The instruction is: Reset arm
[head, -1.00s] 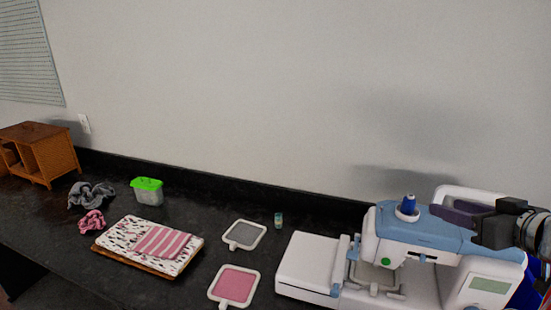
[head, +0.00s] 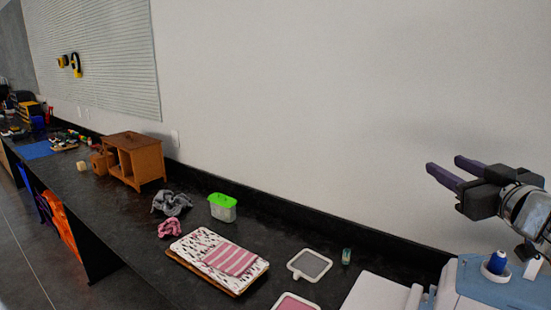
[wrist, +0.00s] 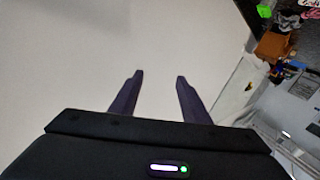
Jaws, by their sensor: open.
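My gripper (head: 447,172) is at the right of the head view, raised in front of the bare wall. Its two dark purple fingers are apart, with nothing between them. In the wrist view the fingers (wrist: 158,80) are also spread and empty against the pale wall. The gripper is above the blue and white sewing machine (head: 490,285), apart from it. The lower part of the machine is out of the picture.
A pegboard (head: 100,60) hangs at left. The air around my gripper is clear.

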